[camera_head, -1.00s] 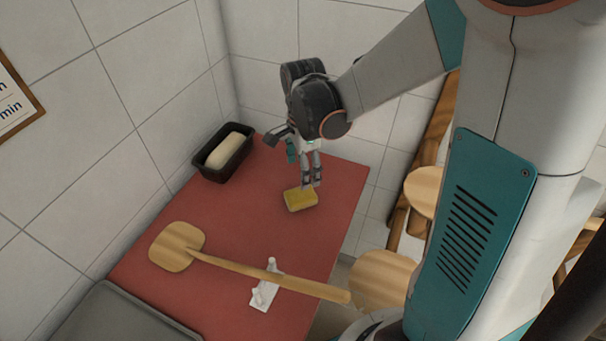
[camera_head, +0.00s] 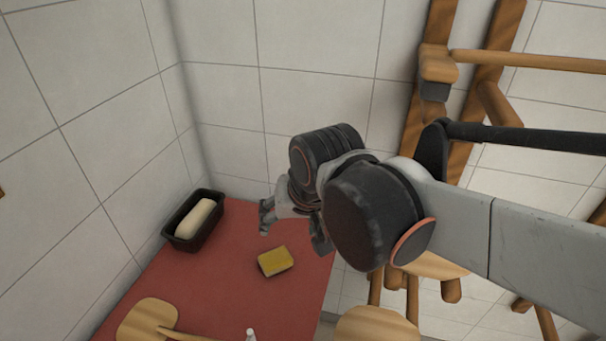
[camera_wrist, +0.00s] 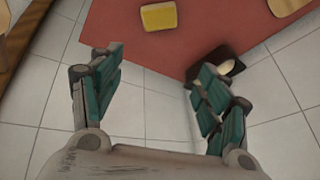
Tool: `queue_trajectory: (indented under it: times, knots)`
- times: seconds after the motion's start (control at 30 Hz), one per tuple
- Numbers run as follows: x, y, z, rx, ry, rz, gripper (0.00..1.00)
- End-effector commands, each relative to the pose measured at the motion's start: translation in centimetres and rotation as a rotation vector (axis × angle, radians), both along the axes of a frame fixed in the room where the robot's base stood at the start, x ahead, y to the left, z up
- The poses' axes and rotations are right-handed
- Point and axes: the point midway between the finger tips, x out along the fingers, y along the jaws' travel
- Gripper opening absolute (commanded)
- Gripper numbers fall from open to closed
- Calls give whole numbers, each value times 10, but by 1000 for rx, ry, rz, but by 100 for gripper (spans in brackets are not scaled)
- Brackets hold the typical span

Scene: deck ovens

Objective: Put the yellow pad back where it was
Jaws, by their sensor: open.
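The yellow pad (camera_head: 275,261) lies flat on the red table top (camera_head: 240,295), towards its right side. It also shows at the top of the wrist view (camera_wrist: 158,16), beyond my fingertips. My gripper (camera_wrist: 155,75) is open and empty, with its two teal fingers spread apart.
A black loaf tin (camera_head: 207,238) with pale dough (camera_head: 194,219) stands at the table's back left corner by the tiled walls. A wooden peel (camera_head: 146,320) lies at the front left. A wooden rack (camera_head: 440,66) and round stools (camera_head: 378,325) stand right of the table.

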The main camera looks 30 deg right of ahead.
Motion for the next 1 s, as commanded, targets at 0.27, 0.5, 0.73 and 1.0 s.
queue_trajectory:
  times: [0.27,0.5,0.73,1.0]
  knots:
    - [-30,1,8,-164,-127,280,69]
    - [-33,1,10,-201,-150,333,69]
    - [-33,1,10,-199,-149,332,69]
    - [-33,1,10,-199,-149,332,69]
